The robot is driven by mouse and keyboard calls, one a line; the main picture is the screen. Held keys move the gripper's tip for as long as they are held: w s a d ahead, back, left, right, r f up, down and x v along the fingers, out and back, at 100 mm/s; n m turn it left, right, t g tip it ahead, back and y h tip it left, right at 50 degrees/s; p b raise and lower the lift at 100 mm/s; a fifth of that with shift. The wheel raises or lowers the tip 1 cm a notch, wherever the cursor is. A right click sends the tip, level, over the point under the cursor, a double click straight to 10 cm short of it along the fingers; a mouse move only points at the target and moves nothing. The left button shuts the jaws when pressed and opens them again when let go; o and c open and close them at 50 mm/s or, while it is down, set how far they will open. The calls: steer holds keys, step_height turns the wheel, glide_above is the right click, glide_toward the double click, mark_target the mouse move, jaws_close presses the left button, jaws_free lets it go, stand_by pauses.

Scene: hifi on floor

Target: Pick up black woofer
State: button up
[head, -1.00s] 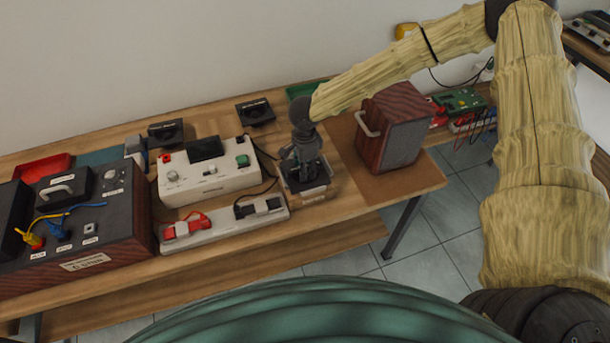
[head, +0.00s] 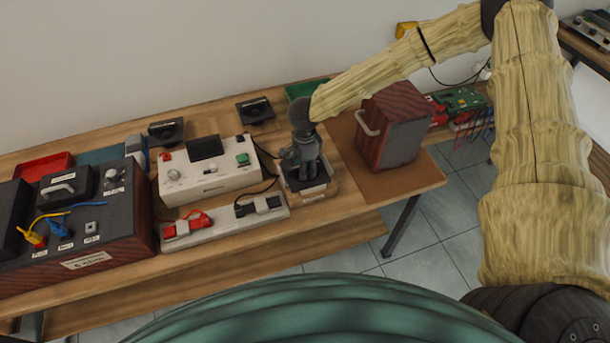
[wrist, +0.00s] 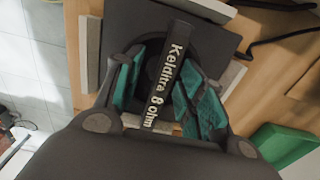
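The black woofer (wrist: 207,50) is a dark square plate with a round centre and a raised bar (wrist: 165,72) lettered "Kelditra 8 ohm". In the wrist view it lies directly below my gripper (wrist: 160,85). The teal-padded fingers stand on either side of the bar, with a visible gap at the left. In the head view my gripper (head: 303,165) points down over the woofer at the table's front right, hiding most of it. Whether the fingertips touch the plate cannot be told. Two similar black units (head: 165,133) and (head: 256,112) lie further back.
A white control box (head: 205,178) and a white strip (head: 225,222) with red and black plugs lie to the left. A wooden-sided speaker cabinet (head: 395,130) stands close on the right. A green tray (head: 303,90) is behind. The table's front edge is near.

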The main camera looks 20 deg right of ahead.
jaws_close()
steer(key=shift+r, duration=0.1)
stand_by(0.4)
steer(key=shift+w+r+b, duration=0.15)
steer(key=shift+r+b, duration=0.35)
steer(key=shift+r, duration=0.2)
steer(key=shift+r+b, duration=1.2)
steer(key=shift+r, duration=3.3)
